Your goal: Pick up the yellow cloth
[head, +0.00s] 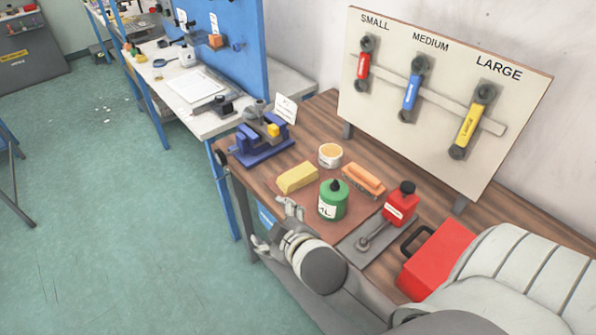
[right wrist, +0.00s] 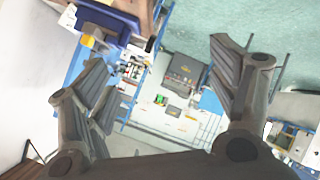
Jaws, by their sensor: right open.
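The yellow cloth (head: 297,178) is a folded, block-like bundle on a brown mat (head: 316,216) on the wooden bench. My right gripper (head: 275,225) is at the bench's front edge, nearer than the cloth and apart from it. Its fingers are spread and empty. In the right wrist view the open fingers (right wrist: 165,80) frame the distant room, and I cannot make out the cloth there. My left gripper is not in view.
A green can (head: 333,200), a round tin (head: 330,155) and an orange brush (head: 362,181) stand close to the cloth. A blue vise (head: 262,151) is behind it. A red bottle (head: 400,205) and red box (head: 436,258) are to the right. Floor left of the bench is clear.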

